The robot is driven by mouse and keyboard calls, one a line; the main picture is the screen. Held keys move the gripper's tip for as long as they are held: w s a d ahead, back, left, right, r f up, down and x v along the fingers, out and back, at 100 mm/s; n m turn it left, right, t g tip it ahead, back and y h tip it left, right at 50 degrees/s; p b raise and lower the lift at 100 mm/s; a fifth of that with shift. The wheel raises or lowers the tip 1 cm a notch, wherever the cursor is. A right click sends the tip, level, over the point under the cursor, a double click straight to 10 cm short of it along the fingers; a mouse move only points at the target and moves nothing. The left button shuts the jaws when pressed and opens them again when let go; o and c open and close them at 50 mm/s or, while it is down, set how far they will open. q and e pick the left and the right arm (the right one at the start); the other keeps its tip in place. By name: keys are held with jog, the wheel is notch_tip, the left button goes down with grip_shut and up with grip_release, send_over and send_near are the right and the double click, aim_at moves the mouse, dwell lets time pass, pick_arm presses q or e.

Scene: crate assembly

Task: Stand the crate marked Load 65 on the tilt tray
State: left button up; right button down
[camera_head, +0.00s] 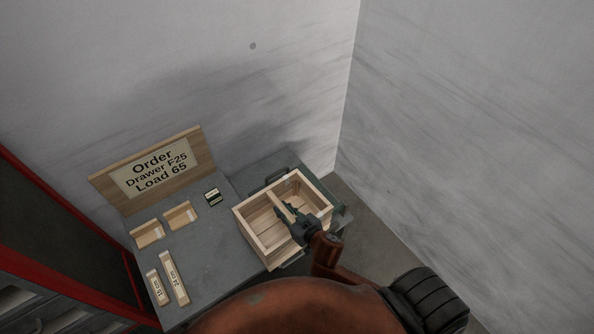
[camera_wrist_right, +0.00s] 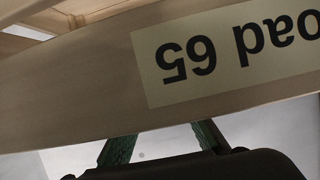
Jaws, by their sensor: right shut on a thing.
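The light wooden crate (camera_head: 252,238) is open-topped, with a middle board dividing it. A board of it fills much of the right wrist view, with "oad 65" (camera_wrist_right: 225,48) readable upside down. My left gripper is out of view.
The grey table (camera_head: 212,250) left of the crate holds two small wooden holders (camera_head: 180,215), two labelled wooden strips (camera_head: 174,278) and a small dark box (camera_head: 212,197). An order sign (camera_head: 155,170) stands behind. Walls close in at the back and right.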

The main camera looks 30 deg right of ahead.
aim_at(296, 174)
jog(key=w+d+p, duration=0.1)
jog(key=w+d, duration=0.2)
jog(key=d, duration=0.1)
jog(key=w+d, duration=0.4)
jog(key=w+d+p, duration=0.1)
jog(key=w+d, duration=0.2)
jog(key=d, duration=0.1)
jog(key=shift+w+r+p, duration=0.25)
jog(key=shift+w+p, duration=0.1)
jog(key=shift+w, duration=0.05)
jog(key=shift+w+d+m, duration=0.3)
jog(key=shift+d, duration=0.15)
notch_tip(296, 174, down, 5)
jog(key=b, duration=0.5)
jog(key=shift+f+b, duration=0.5)
jog(key=shift+f, duration=0.2)
jog(key=shift+s+r+p, duration=0.15)
jog(key=shift+p, duration=0.55)
jog(key=shift+f, duration=0.25)
